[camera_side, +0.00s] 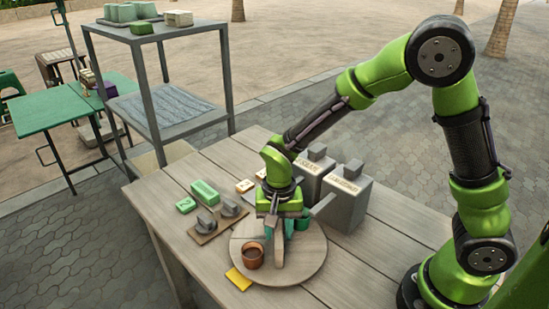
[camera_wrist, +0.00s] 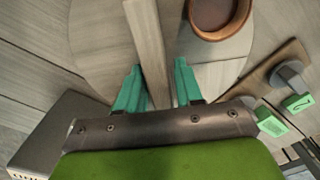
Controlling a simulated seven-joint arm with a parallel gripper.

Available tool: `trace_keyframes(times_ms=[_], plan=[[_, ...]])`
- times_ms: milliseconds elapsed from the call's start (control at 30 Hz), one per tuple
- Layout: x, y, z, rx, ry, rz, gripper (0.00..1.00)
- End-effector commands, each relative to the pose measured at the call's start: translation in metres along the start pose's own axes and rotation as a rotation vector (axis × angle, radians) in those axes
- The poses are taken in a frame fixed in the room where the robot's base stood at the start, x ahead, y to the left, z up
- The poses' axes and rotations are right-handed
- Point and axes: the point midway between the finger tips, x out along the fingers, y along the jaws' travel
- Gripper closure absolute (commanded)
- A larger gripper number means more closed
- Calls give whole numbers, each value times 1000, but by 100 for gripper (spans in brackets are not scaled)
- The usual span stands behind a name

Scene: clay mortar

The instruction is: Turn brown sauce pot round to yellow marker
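The brown sauce pot (camera_side: 252,255) stands upright near the left edge of a round wooden turntable (camera_side: 308,265). It also shows at the top of the wrist view (camera_wrist: 218,12). The yellow marker (camera_side: 238,279) lies on the table just outside the turntable's rim, below and left of the pot and apart from it. An upright wooden bar (camera_side: 279,250) rises from the turntable; it shows in the wrist view (camera_wrist: 150,50). My gripper (camera_wrist: 158,75) is low over the turntable, its teal fingers open either side of the bar, with a narrow gap visible at the right finger.
Two grey lidded boxes (camera_side: 346,195) stand close behind the turntable. Grey knobs on a wooden board (camera_side: 217,223) and green blocks (camera_side: 204,191) lie to its left. A grey shelf (camera_side: 158,100) stands beyond the table. The table front right is clear.

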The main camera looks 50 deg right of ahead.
Motion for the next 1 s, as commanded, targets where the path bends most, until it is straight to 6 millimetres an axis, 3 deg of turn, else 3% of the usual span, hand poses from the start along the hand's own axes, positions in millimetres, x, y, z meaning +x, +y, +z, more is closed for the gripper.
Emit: trace_keyframes(times_ms=[333, 467, 1000], plan=[[-1, 0, -1, -1, 2, -2, 55], [-12, -1, -1, -1, 3, -5, 55], [-133, -1, -1, 0, 3, -6, 55]])
